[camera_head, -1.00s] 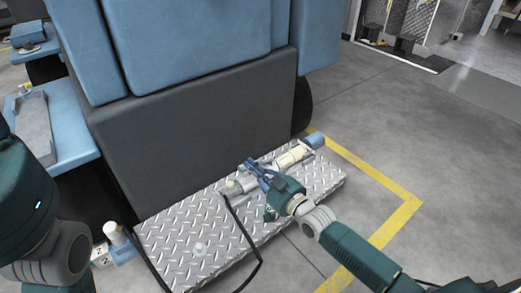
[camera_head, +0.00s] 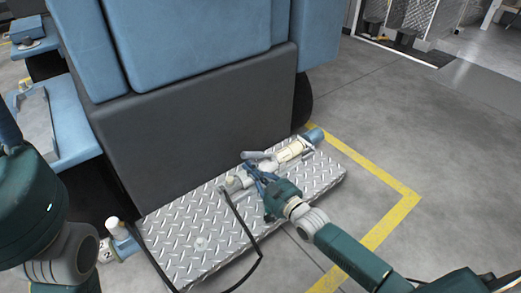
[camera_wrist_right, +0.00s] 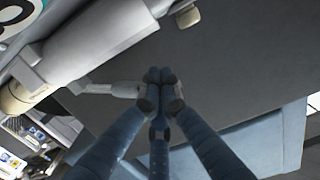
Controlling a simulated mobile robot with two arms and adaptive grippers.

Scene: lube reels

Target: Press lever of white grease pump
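The white grease pump (camera_head: 291,152) lies on the diamond-plate step, its cream and grey barrel running diagonally. In the right wrist view its white barrel (camera_wrist_right: 100,40) fills the upper left. A grey lever (camera_wrist_right: 110,89) reaches from the barrel side toward my fingertips; it seems to show in the head view as a light bar (camera_head: 256,155). My right gripper (camera_head: 255,173) is at the pump's middle. In the wrist view its blue fingers (camera_wrist_right: 160,78) are together, beside the lever's end; I cannot tell whether they touch it. My left arm shows at left, its gripper out of view.
The diamond-plate step (camera_head: 190,240) sits against a grey and blue machine body (camera_head: 200,120). A black hose (camera_head: 240,220) loops over the step's front. A bottle-like white item (camera_head: 114,229) stands left of the step. The floor (camera_head: 400,140) on the right is clear.

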